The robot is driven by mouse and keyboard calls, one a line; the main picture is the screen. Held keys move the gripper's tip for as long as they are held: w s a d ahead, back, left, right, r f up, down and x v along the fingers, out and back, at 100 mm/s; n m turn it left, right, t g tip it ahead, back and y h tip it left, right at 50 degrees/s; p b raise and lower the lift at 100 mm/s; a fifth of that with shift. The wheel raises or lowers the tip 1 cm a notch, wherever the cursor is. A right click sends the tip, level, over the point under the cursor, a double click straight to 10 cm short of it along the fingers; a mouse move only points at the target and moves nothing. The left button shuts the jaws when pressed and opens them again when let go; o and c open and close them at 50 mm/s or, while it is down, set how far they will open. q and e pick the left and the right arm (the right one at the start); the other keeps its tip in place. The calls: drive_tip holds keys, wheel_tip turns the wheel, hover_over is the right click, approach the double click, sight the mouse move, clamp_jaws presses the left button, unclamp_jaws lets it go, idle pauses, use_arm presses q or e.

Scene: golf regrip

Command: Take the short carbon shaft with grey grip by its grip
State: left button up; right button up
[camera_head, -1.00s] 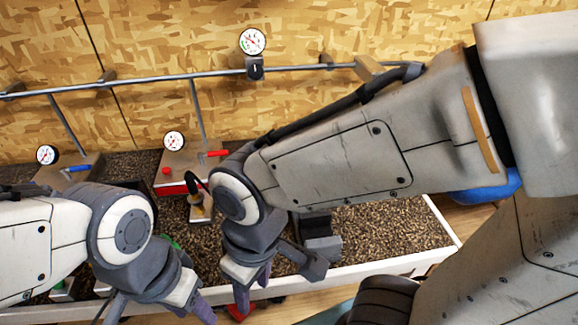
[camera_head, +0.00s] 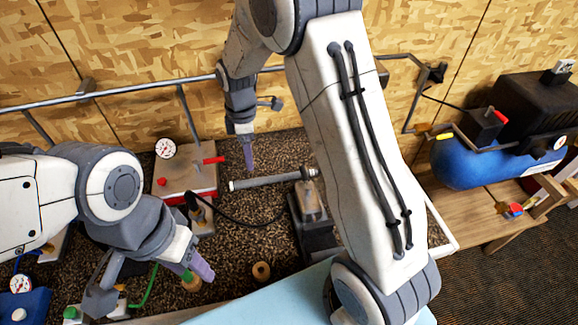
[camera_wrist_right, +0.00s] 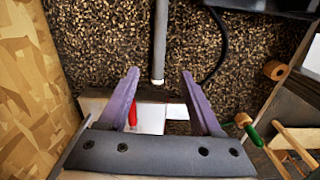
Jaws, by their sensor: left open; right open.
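A short rod with a grey grip (camera_head: 272,181) lies level above the speckled bench top in the head view, its pale end to the left. Its right end meets a dark holder (camera_head: 312,215); the carbon part is not clearly visible. My right gripper (camera_head: 249,158) points down just behind the grip's left part, apart from it. In the right wrist view the grip (camera_wrist_right: 159,45) runs down from the top, its pale end between and beyond the open purple fingers (camera_wrist_right: 160,82). My left gripper (camera_head: 197,270) is open and empty at the front left, well away from the grip.
A red-based box (camera_head: 187,180) with a gauge stands left of the grip. A black hose (camera_head: 245,221) crosses the bench. A metal rail (camera_head: 130,93) runs along the back wall. A wooden ring (camera_head: 261,271) and light blue surface (camera_head: 285,298) are in front; a blue tank (camera_head: 480,160) stands right.

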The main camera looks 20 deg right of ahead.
drive_tip(key=p, duration=0.1)
hover_over(254, 180)
drive_tip(key=f, duration=0.5)
drive_tip(key=shift+w+d+f, duration=0.2)
drive_tip(key=shift+s+f+p, duration=0.1)
drive_tip(key=shift+f+p, duration=0.4)
drive_tip(key=shift+f, duration=0.1)
wheel_tip(254, 180, down, 4)
drive_tip(key=shift+s+a+r+p, duration=0.15)
drive_tip(key=shift+r+p, duration=0.05)
drive_tip(key=shift+p, duration=0.5)
drive_tip(key=shift+f, duration=0.4)
drive_tip(key=shift+c, duration=0.3)
clamp_jaws()
